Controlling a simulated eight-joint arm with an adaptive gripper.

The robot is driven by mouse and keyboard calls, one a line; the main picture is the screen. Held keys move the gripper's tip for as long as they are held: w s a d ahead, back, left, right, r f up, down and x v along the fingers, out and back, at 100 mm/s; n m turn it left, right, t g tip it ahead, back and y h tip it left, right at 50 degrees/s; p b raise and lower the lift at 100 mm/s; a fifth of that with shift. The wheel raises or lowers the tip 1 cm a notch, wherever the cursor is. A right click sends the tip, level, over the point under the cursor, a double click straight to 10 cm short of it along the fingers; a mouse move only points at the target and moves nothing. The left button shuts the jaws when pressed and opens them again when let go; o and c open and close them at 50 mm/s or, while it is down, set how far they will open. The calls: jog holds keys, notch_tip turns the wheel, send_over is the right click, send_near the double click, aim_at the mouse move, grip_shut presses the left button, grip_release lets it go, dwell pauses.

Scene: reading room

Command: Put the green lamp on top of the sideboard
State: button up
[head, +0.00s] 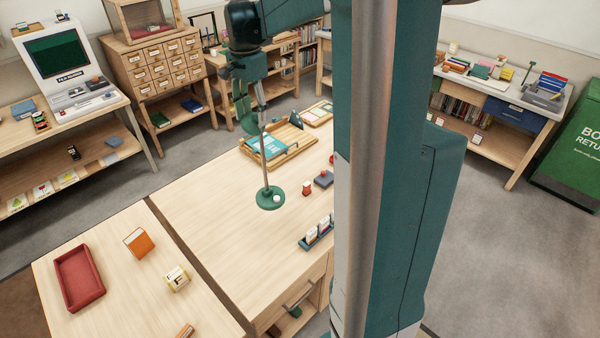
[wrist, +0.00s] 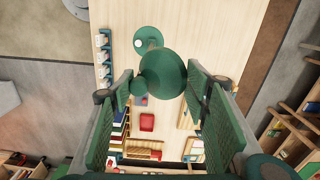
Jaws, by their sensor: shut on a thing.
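The green lamp (head: 271,199) has a round base, a thin metal stem and a green shade. It is upright above the wooden desk, and I cannot tell whether its base touches the top. My gripper (head: 243,98) is shut on the lamp's upper part, pointing down, and partly hides it. In the wrist view the shade (wrist: 163,74) lies between the fingers, with the base beyond it. A cabinet with a pale top and a blue drawer (head: 514,110) stands at the right and may be the sideboard; books and small items cover much of its top.
The desk (head: 200,215) holds a wooden tray (head: 288,155), small boxes and a card rack (head: 316,236) close to the lamp. A nearer table holds a red tray (head: 78,279) and an orange box (head: 139,242). A green return bin (head: 572,150) stands at far right. Open floor lies between.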

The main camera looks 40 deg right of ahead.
jog(key=shift+m, duration=0.5)
jog(key=shift+s+d, duration=0.25)
jog(key=shift+d, duration=0.45)
jog(key=shift+s+d, duration=0.3)
jog(key=shift+d, duration=0.35)
jog(key=shift+s+d, duration=0.25)
jog(key=shift+d, duration=0.45)
jog(key=shift+f, duration=2.9)
jog(key=shift+f, duration=2.2)
jog(key=o, duration=1.7)
jog(key=shift+o, duration=0.2)
notch_tip(320, 180, up, 12)
